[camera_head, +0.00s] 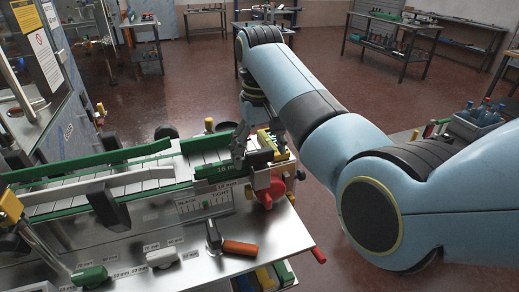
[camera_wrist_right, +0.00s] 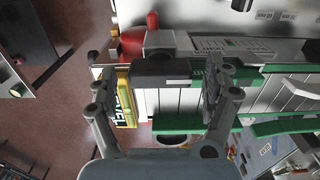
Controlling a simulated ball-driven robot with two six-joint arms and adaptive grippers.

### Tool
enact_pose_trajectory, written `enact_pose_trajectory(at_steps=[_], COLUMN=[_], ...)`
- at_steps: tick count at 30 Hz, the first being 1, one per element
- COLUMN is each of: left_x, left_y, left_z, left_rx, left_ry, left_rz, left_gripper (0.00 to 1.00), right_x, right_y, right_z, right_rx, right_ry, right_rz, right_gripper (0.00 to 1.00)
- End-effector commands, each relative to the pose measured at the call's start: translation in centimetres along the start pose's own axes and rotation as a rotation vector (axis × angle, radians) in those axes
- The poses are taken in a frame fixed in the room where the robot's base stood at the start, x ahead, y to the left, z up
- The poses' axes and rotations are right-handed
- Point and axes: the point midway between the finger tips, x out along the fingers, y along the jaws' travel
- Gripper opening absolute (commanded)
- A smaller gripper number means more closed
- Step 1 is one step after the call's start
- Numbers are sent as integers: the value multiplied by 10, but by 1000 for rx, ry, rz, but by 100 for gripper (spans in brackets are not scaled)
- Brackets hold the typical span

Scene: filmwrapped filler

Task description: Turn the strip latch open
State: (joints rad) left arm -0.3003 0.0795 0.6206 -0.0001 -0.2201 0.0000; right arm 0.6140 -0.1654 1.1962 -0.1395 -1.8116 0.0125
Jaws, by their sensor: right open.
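My right gripper (camera_head: 257,143) reaches down over the right end of the conveyor strip. In the right wrist view its two grey fingers (camera_wrist_right: 162,76) stand wide apart, with a dark bar (camera_wrist_right: 166,80) between them. In the head view, the green strip (camera_head: 214,170) marked 16 mm ends beside the gripper, which partly hides the fittings there. A red knob (camera_head: 271,191) sits just below the gripper and also shows in the wrist view (camera_wrist_right: 133,41). My left gripper is out of view.
A crate of bottles (camera_head: 476,122) is at the right. Open floor lies behind.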

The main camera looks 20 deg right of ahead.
Motion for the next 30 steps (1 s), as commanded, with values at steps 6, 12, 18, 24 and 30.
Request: enact_pose_trajectory(at_steps=[6, 12, 18, 24, 30], left_x=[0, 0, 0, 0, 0], left_y=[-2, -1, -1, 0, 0], left_z=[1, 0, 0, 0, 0], left_rx=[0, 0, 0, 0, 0], left_ry=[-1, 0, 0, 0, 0], left_rz=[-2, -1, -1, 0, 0], left_gripper=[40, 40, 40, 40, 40], right_x=[-8, -42, -69, -75, -75], right_y=[0, 0, 0, 0, 0], right_z=[0, -1, -1, 0, 0], right_rx=[0, 0, 0, 0, 0], right_ry=[0, 3, 1, -1, -1], right_rz=[0, 0, 0, 0, 0], right_gripper=[84, 84, 84, 84, 84])
